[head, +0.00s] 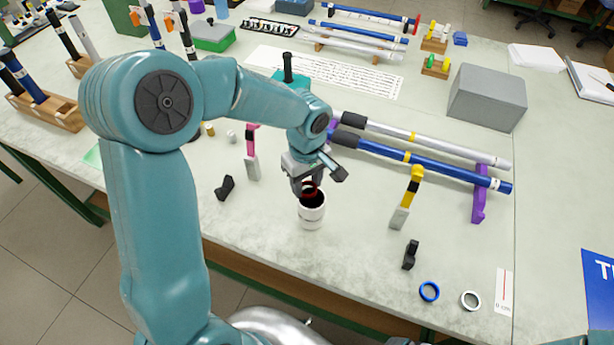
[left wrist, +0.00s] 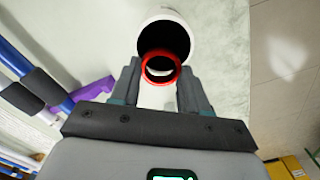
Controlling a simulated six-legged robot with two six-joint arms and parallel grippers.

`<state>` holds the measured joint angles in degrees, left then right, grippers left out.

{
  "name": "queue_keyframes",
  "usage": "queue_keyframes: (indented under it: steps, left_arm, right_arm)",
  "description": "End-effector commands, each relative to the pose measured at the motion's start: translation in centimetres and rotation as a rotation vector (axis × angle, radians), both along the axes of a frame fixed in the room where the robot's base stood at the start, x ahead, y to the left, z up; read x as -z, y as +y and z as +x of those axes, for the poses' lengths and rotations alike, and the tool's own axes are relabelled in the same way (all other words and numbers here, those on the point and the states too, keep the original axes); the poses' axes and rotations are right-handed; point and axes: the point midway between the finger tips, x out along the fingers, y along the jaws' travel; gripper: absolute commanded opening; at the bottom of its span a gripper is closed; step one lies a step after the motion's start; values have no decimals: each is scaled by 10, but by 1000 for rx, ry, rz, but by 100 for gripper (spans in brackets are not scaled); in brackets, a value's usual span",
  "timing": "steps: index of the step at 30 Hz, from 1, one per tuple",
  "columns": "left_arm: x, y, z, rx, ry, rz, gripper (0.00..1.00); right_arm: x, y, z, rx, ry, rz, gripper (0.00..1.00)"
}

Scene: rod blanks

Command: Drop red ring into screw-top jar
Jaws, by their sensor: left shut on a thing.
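The red ring (left wrist: 144,71) is between the two fingertips of my left gripper (left wrist: 158,80) in the left wrist view. In the head view the left gripper (head: 313,180) is at the mouth of the jar, and the red ring (head: 309,190) shows just at the jar's rim. The white open jar (head: 312,215) stands upright on the table with a dark inside. It also shows in the left wrist view (left wrist: 176,17), just beyond the ring. The ring overlaps the jar's opening there; its exact height over the rim is unclear. My right gripper is not in view.
A blue ring (head: 429,291) and a white ring (head: 470,300) lie at the front right. Black clips (head: 410,255) lie on either side of the jar. A blue rod (head: 425,164) rests on purple supports (head: 479,205) behind. The table's front edge is near the jar.

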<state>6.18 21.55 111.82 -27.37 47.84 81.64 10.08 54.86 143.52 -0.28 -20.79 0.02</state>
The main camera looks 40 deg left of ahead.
Motion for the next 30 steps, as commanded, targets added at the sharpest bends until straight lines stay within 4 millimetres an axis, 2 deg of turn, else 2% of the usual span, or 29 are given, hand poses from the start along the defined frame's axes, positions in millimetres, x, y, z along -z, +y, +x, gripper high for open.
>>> queue_keyframes:
  steps: [7, 8, 10, 19, 22, 26, 30]
  left_arm:
    - [1, 0, 2, 0, 0, 0, 16]
    - [1, 0, 2, 0, 0, 0, 51]
    - [1, 0, 3, 0, -1, 0, 74]
    - [0, 0, 3, 1, -1, 1, 75]
    - [-7, 0, 4, 0, -4, 2, 75]
    - [-31, 0, 4, 1, -8, 0, 75]
    - [-69, -1, 5, 1, -9, 1, 75]
  right_arm:
    - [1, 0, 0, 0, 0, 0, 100]
    - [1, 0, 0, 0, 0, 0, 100]
    - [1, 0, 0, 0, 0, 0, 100]
    - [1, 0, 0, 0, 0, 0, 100]
    - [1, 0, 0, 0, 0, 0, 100]
    - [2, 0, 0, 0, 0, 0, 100]
    - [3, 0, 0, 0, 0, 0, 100]
